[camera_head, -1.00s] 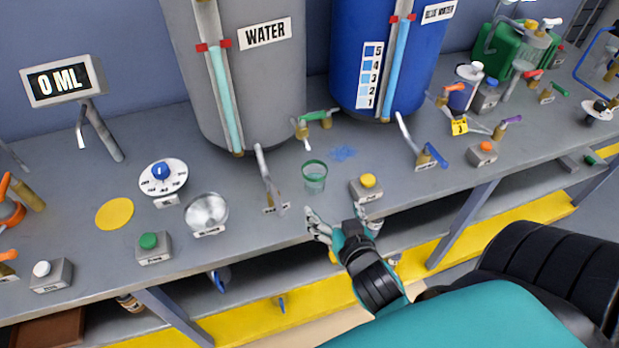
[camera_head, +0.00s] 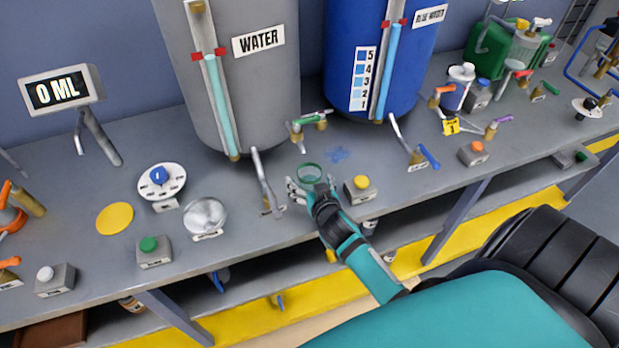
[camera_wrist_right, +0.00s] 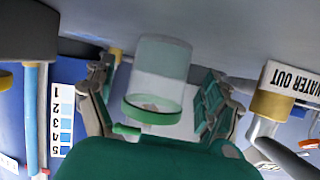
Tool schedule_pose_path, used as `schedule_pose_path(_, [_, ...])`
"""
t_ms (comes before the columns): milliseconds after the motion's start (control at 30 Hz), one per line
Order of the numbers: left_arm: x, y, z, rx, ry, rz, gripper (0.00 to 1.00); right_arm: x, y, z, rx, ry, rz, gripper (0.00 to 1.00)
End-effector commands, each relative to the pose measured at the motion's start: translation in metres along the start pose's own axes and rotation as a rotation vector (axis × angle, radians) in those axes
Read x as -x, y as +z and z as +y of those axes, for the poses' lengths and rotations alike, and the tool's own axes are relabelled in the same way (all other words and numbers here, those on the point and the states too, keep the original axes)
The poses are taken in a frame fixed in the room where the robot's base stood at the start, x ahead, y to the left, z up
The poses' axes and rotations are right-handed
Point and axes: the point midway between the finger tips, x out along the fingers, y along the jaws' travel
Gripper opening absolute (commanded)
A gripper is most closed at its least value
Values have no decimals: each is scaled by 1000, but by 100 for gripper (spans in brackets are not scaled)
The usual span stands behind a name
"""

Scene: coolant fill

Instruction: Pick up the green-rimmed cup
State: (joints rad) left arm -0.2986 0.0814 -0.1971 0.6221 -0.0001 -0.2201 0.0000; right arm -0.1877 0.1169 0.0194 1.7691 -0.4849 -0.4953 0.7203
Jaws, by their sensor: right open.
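The green-rimmed cup (camera_head: 310,173) is a clear cup standing on the grey bench below the gap between the grey and blue tanks. In the head view its lower part is hidden behind my right gripper (camera_head: 311,188). In the right wrist view, which is upside down, the cup (camera_wrist_right: 157,80) sits between the two open fingers of my right gripper (camera_wrist_right: 158,100). The fingers are on either side of it, and I cannot tell whether either touches it. My left gripper is not in view.
The grey WATER tank (camera_head: 235,90) and blue tank (camera_head: 350,60) stand behind the cup. A metal spout (camera_head: 264,185) is close on its left and a yellow-button box (camera_head: 360,190) close on its right. A round scale plate (camera_head: 206,214) lies farther left.

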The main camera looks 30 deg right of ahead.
Motion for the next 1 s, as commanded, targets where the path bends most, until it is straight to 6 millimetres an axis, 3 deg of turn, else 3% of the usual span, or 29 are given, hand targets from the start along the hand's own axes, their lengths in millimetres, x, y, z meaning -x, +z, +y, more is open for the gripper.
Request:
schedule_pose_path(133, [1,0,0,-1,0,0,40,-12,0,0,1,0,0,86])
schedule_pose_path(367, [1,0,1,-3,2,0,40,-13,1,0,0,0,0,86])
schedule_pose_path(833, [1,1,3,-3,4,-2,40,-13,1,0,0,0,-1,24])
schedule_pose_path(1000, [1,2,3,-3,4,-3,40,-13,1,0,0,0,-1,20])
